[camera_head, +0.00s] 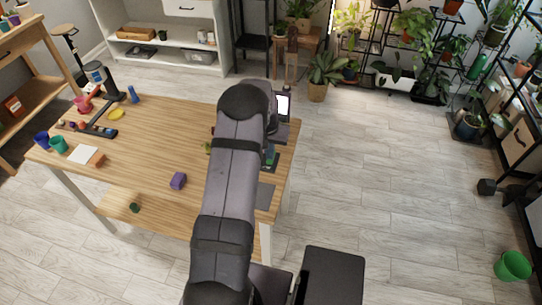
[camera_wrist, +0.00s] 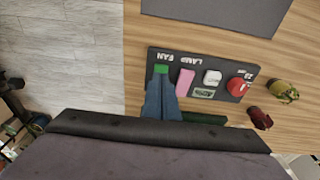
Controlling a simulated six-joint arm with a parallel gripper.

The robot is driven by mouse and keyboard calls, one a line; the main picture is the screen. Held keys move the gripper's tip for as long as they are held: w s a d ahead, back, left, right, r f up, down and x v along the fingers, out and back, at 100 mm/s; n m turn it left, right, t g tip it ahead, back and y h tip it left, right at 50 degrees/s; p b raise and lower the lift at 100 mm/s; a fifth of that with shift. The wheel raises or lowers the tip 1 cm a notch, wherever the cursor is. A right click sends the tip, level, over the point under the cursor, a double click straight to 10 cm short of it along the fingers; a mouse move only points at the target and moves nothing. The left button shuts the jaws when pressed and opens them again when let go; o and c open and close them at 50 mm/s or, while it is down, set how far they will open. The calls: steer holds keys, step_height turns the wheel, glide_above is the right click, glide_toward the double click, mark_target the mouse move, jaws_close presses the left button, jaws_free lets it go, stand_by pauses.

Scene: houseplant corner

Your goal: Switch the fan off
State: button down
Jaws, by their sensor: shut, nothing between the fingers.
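A dark control panel (camera_wrist: 225,75) lies on the wooden table in the wrist view, its labels upside down. A green switch (camera_wrist: 161,69) sits by the FAN label and a pink switch (camera_wrist: 185,82) by the LAMP label. My gripper (camera_wrist: 160,82) is shut and empty, its blue-grey fingertips right at the green switch and hiding its near part. I cannot tell whether they touch it. In the head view my arm covers most of the panel. I cannot make out the fan in either view.
The panel also bears a white button (camera_wrist: 212,77) and a red button (camera_wrist: 237,86). A yellow-green object (camera_wrist: 284,91) and a dark red one (camera_wrist: 260,118) lie beside it. A grey mat (camera_wrist: 225,14) lies beyond. A purple block (camera_head: 178,181) stands on the table (camera_head: 150,165).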

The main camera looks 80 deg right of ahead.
step_height(320, 180, up, 6)
steer(key=p, duration=0.3)
steer(key=shift+p, duration=0.35)
steer(key=shift+r, duration=0.1)
stand_by(0.4)
